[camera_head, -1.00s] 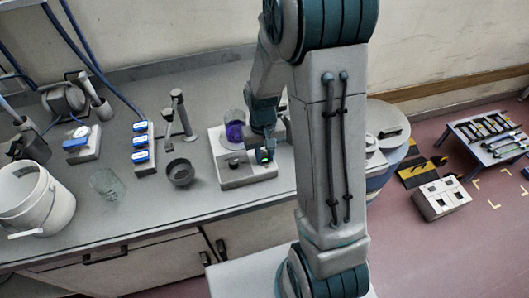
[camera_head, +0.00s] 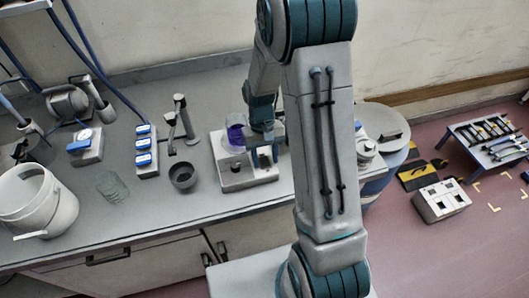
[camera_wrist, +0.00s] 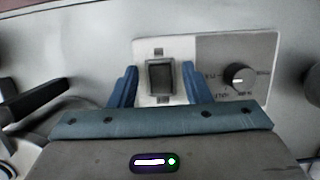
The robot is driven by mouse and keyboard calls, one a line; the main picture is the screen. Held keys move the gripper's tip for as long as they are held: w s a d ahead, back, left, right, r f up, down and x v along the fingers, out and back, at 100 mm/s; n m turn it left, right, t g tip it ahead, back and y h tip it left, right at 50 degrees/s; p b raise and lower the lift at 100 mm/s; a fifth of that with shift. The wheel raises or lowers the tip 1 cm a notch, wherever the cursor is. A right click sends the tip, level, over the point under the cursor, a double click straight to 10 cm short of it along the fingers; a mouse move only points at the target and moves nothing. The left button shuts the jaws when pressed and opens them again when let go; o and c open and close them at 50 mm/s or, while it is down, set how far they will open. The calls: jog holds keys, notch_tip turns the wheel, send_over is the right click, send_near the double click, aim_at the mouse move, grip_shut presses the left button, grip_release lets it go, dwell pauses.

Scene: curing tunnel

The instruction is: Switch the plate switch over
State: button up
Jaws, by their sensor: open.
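The plate switch (camera_wrist: 160,77) is a dark rocker in a pale rectangular panel in the wrist view. Which way it is tipped I cannot tell. It is on the white hot plate (camera_head: 232,183), which stands on the bench in the head view. My gripper (camera_wrist: 159,83) is open, with one blue finger on each side of the switch; nothing is between them but the switch, and I cannot tell whether they touch. In the head view my gripper (camera_head: 265,157) points down over the right part of the plate.
A beaker of purple liquid (camera_head: 236,134) stands on the plate's left part, close to my gripper. A knob (camera_wrist: 239,77) sits right of the switch. A dark cup (camera_head: 183,176) and a strip with blue switches (camera_head: 145,145) are to the left on the bench.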

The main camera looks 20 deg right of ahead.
jog(key=b+v, duration=0.1)
jog(key=v, duration=1.2)
jog(key=shift+r+b, duration=0.4)
jog(key=s+r+t, duration=0.3)
jog(key=s, duration=0.5)
jog(key=s+r+t, duration=0.3)
jog(key=s, duration=0.6)
jog(key=shift+r+t, duration=0.25)
jog(key=shift+t, duration=0.05)
